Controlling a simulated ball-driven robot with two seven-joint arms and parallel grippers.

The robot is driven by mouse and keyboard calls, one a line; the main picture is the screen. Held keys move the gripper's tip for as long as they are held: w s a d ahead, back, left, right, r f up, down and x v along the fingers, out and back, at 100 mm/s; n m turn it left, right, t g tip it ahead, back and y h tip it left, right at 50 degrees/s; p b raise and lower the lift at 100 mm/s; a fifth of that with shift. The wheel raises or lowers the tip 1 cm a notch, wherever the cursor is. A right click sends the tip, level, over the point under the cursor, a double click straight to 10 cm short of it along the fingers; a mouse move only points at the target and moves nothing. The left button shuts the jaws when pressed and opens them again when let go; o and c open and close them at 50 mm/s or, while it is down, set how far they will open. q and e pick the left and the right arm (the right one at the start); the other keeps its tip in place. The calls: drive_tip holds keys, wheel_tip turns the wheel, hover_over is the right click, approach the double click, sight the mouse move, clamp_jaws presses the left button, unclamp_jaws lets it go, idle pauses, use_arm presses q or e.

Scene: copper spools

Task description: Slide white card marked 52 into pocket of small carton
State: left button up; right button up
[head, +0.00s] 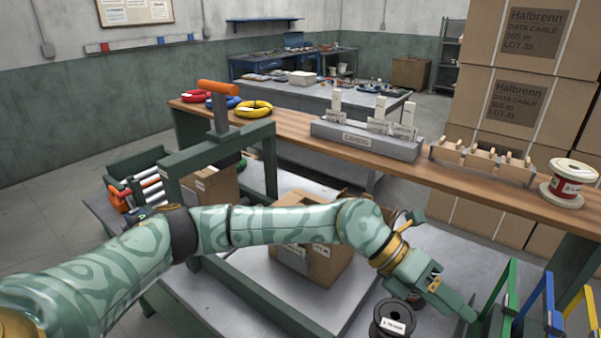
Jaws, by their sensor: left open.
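White cards stand upright in a grey slotted block (365,141) on the wooden shelf; I see cards at its left (335,104) and right (380,109). Their numbers are too small to read, so I cannot tell which is 52. A brown carton (325,265) sits on the grey table behind my left forearm, which hides part of it. Another carton (212,189) stands further left. I cannot tell which is the small carton, and no pocket shows clearly. My left gripper (455,302) is open, low over the table, right of the nearer carton and away from the cards. My right gripper is out of view.
A black spool (392,321) stands just below my left gripper. Green, blue and yellow uprights (548,305) rise at the right. The wooden shelf (300,122) also holds coloured coils (253,109), a wooden rack (480,160) and a red-labelled spool (568,184). Large boxes (520,100) stand behind.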

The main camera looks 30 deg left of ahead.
use_arm(q)
drive_tip(key=w+a+r+n+y, duration=0.2)
drive_tip(key=a+r+y, duration=0.15)
drive_tip(key=a, duration=0.75)
drive_tip(key=w+a+r+n+y, duration=0.25)
drive_tip(key=a+y, duration=0.25)
drive_tip(key=a, duration=0.7)
drive_tip(key=w+a+r+n+y, duration=0.2)
drive_tip(key=w+a+r+y, duration=0.15)
drive_tip(key=a, duration=0.75)
drive_tip(key=shift+m, duration=0.25)
drive_tip(key=f+b, duration=0.1)
drive_tip(key=f, duration=0.4)
drive_tip(key=f+b, duration=0.2)
drive_tip(key=f, duration=0.3)
drive_tip(key=f+b, duration=0.1)
drive_tip(key=f, duration=0.3)
drive_tip(key=shift+s+d+f, duration=0.1)
drive_tip(key=shift+s+f, duration=0.3)
drive_tip(key=shift+f+b, duration=0.4)
drive_tip(key=shift+f, duration=0.25)
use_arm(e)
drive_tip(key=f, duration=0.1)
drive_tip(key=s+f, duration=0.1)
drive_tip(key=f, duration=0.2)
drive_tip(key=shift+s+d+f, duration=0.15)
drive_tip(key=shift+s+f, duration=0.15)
